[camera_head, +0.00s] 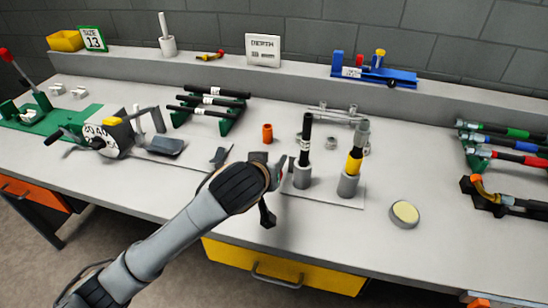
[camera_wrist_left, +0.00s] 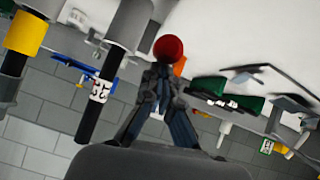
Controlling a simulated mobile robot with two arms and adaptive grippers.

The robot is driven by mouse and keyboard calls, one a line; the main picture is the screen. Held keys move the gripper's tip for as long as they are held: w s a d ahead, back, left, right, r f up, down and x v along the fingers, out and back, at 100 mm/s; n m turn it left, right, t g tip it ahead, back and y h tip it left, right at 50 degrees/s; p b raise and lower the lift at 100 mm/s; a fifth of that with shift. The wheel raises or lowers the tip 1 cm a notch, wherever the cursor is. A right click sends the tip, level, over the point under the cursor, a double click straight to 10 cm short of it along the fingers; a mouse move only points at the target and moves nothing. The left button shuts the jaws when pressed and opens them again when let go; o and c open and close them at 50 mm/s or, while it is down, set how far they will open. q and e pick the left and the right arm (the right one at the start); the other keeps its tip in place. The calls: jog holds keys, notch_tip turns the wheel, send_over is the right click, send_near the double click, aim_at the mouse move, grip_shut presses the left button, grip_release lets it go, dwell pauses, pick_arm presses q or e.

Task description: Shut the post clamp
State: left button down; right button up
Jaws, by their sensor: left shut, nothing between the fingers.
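Two grey upright posts, a left one (camera_head: 303,173) and a right one (camera_head: 348,183), stand on a pale plate (camera_head: 325,197) in the head view. Each holds a dark rod; the right rod has a yellow band. I cannot tell which part is the post clamp. My left gripper (camera_head: 280,172) is just left of the left post. In the left wrist view the left gripper (camera_wrist_left: 158,76) is shut and empty. A red ball knob (camera_wrist_left: 168,47) shows at its fingertips; I cannot tell whether they touch. The arm hides this area in the head view. My right gripper is out of view.
An orange cylinder (camera_head: 267,133) stands behind the gripper. A round pale-topped disc (camera_head: 404,214) lies right of the posts. A black rod rack (camera_head: 210,107) and a dial device (camera_head: 108,138) are left. Bench room is free between the disc and right rack (camera_head: 505,150).

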pick_arm(q)
jog(key=shift+s+a+f, duration=0.15)
jog(key=shift+s+f, duration=0.2)
jog(key=shift+f, duration=0.45)
jog(key=shift+s, duration=0.1)
